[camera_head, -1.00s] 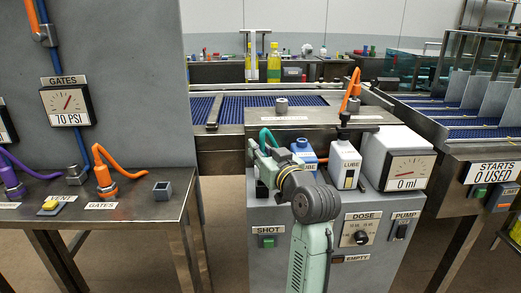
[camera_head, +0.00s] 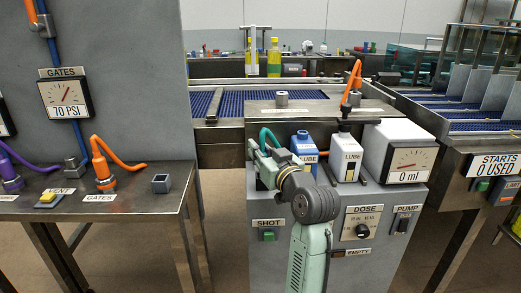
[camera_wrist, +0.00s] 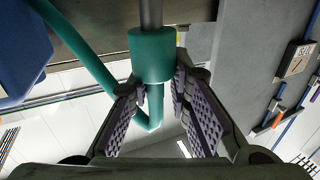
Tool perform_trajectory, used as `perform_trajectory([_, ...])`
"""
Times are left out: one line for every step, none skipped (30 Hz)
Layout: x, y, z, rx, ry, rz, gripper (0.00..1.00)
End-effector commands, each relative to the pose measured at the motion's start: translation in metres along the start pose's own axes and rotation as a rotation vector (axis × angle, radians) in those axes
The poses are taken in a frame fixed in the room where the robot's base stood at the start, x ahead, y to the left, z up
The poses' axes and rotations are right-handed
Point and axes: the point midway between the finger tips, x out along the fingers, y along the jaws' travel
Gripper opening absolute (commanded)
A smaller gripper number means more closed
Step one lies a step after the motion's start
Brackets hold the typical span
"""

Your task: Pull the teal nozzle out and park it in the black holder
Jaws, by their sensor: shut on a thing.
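The teal nozzle (camera_wrist: 152,56) is a thick teal sleeve around a grey metal rod in the wrist view. Its teal hose bends away to the left. In the head view the hose (camera_head: 267,133) curves at the left side of the dosing machine. My gripper (camera_wrist: 160,92) is shut on the nozzle, with a ribbed pad on each side of its lower part. In the head view my gripper (camera_head: 268,168) is at the machine's left front, partly hidden by my wrist. I cannot tell whether the nozzle is still seated. I cannot make out the black holder clearly.
The 0 ml gauge (camera_head: 407,166) is farther right. A bench (camera_head: 130,208) with orange and purple hoses is left, with a floor gap between.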

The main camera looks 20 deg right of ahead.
Motion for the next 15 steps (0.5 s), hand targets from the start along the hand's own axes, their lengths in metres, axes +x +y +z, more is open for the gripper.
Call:
perform_trajectory([0.000,0.000,0.002,0.000,0.001,0.000,0.00])
perform_trajectory([0.000,0.000,0.003,0.000,0.001,0.000,0.00])
perform_trajectory([0.000,0.000,0.004,0.000,0.001,0.000,0.00])
perform_trajectory([0.000,0.000,0.005,0.000,0.001,0.000,0.00])
perform_trajectory([0.000,0.000,0.005,0.000,0.001,0.000,0.00])
perform_trajectory([0.000,0.000,0.006,0.000,0.001,0.000,0.00])
perform_trajectory([0.000,0.000,0.007,0.000,0.001,0.000,0.00])
perform_trajectory([0.000,0.000,0.008,0.000,0.001,0.000,0.00])
perform_trajectory([0.000,0.000,0.009,0.000,0.001,0.000,0.00])
perform_trajectory([0.000,0.000,0.010,0.000,0.000,0.000,0.00])
perform_trajectory([0.000,0.000,0.011,0.000,0.000,0.000,0.00])
perform_trajectory([0.000,0.000,0.012,0.000,0.000,0.000,0.00])
perform_trajectory([0.000,0.000,0.012,0.000,0.000,0.000,0.00])
perform_trajectory([0.000,0.000,0.013,0.001,0.000,0.000,0.00])
perform_trajectory([0.000,0.000,0.014,0.001,0.000,0.000,0.00])
